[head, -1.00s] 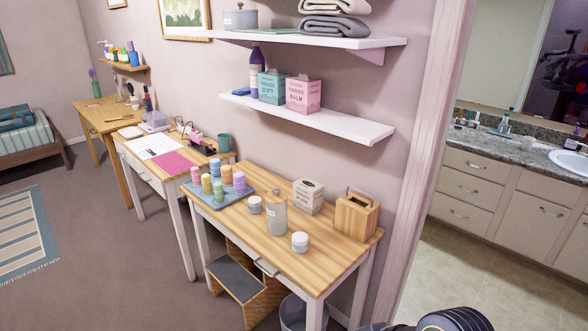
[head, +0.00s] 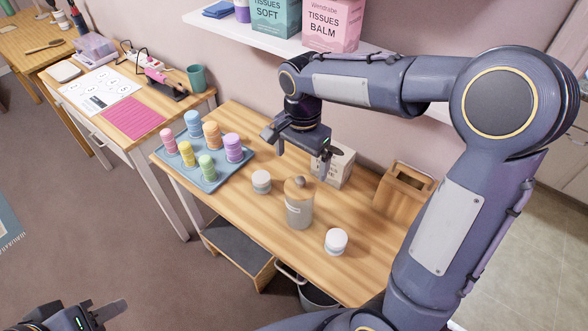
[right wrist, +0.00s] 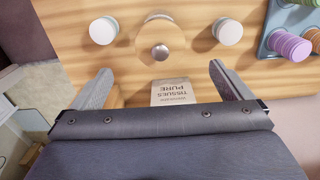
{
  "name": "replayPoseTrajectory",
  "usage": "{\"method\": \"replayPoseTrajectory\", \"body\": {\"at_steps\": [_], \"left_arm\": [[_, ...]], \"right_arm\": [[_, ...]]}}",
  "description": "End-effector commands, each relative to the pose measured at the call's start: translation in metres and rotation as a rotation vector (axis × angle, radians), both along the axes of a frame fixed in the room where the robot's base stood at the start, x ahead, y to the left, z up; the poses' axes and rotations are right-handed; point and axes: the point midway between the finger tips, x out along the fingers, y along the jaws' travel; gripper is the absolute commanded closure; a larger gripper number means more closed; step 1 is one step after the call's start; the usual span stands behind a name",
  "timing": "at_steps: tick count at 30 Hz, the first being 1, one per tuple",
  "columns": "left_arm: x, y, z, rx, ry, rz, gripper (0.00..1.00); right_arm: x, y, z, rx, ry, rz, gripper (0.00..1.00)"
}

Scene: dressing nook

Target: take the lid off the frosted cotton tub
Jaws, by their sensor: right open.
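The frosted cotton tub (head: 299,212) is a grey, translucent jar upright on the wooden table. Its round wooden lid (head: 293,189) with a knob is on it; the lid also shows from above in the right wrist view (right wrist: 160,30), its knob shiny. My right gripper (head: 296,150) is open and empty above the table, behind and higher than the tub. In the right wrist view its fingers (right wrist: 163,84) stand wide apart, with the lid beyond their tips, touching nothing. My left gripper (head: 95,315) is low at the left, away from the table, partly cut off.
Small white-lidded jars stand on either side of the tub, left (head: 261,182) and right (head: 336,241). A tissue box (head: 335,167) is behind it, close to my right gripper. A wooden holder (head: 403,192) stands right. A blue tray (head: 205,180) holds several coloured pots. A shelf overhangs behind.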

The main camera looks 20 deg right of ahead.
Motion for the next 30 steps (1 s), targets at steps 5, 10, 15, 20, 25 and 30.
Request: {"method": "replayPoseTrajectory", "body": {"at_steps": [5,10,15,20,25,30], "left_arm": [[0.0,0.0,0.001,0.0,0.0,0.0,0.64],[0.0,0.0,0.003,0.0,0.0,0.0,0.64],[0.0,0.0,0.008,0.0,0.0,0.0,0.64],[0.0,0.0,0.008,0.0,0.0,0.0,0.64],[0.0,0.0,0.008,0.0,0.0,0.0,0.64],[0.0,0.0,0.008,0.0,0.0,0.0,0.64]], "right_arm": [[0.003,0.001,-0.017,-0.012,0.011,-0.021,0.02],[0.002,0.0,-0.036,-0.01,0.012,-0.021,0.02],[0.0,-0.002,-0.062,-0.01,0.012,-0.02,0.02],[0.001,-0.001,-0.078,-0.009,0.008,-0.02,0.02],[0.001,-0.001,-0.08,-0.009,0.006,-0.02,0.02],[0.001,-0.001,-0.079,-0.009,0.006,-0.019,0.15]]}}
